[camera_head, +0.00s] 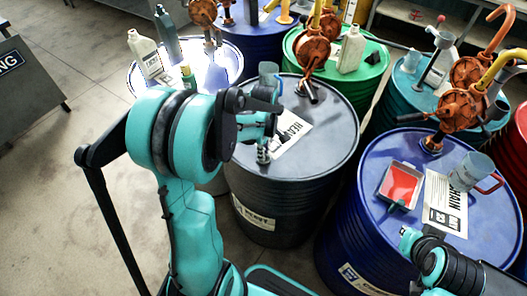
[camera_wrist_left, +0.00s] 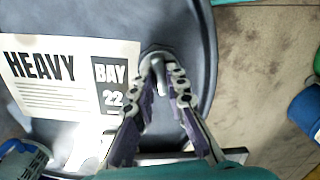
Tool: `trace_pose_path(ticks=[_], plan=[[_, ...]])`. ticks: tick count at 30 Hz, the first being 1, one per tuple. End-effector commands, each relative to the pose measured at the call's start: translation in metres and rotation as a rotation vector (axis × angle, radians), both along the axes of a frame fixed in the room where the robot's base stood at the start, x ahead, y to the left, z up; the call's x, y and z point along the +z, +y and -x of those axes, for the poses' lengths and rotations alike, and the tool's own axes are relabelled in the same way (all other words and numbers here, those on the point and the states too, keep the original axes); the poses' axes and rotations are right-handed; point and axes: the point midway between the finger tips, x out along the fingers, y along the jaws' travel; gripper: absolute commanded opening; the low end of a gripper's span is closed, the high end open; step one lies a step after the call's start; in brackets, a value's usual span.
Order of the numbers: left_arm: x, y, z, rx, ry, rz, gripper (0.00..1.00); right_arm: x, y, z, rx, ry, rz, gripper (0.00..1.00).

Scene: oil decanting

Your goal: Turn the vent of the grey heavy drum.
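The grey heavy drum (camera_head: 325,155) stands upright in the middle of the head view, with a white label on its lid. In the left wrist view its lid (camera_wrist_left: 100,20) carries the label reading HEAVY, BAY 22 (camera_wrist_left: 65,75). The small metal vent (camera_wrist_left: 157,58) is near the lid's edge, beside the label. My left gripper (camera_wrist_left: 160,72) is at the vent, with its fingertips close on both sides of it and looking shut on it. In the head view my left gripper (camera_head: 263,155) points down onto the lid's near left part.
A blue chain-oil drum (camera_head: 355,215) stands close on the right, with a red-bottomed tray (camera_head: 400,185) and a clear jug (camera_head: 470,172) on it. An orange pump (camera_head: 312,53) rises behind the vent. Bottles stand on the pale drum (camera_head: 232,62) at the back left.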

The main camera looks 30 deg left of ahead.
Motion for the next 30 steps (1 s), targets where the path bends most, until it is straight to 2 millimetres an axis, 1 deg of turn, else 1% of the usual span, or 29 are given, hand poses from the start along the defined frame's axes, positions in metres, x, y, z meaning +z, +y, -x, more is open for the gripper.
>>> trace_pose_path(ticks=[8, 14, 20, 30], plan=[[0.0, 0.0, -0.0001, -0.004, -0.001, 0.0, 0.0, -0.0001, 0.0, 0.0, 0.0, 0.0, 0.0, 0.0], [0.0, -0.0001, -0.0001, -0.05, -0.001, 0.0, 0.0, -0.0003, 0.0, 0.0, 0.0, 0.0, 0.0, 0.0], [-0.0001, -0.0001, -0.0002, -0.168, -0.001, 0.0, 0.0, -0.0008, 0.0, 0.0001, 0.0, 0.0, 0.0, 0.0], [-0.0001, -0.0002, -0.0003, -0.479, -0.001, 0.0, 0.0, -0.0016, 0.0, 0.0, 0.0, 0.0, 0.0, 0.0]])
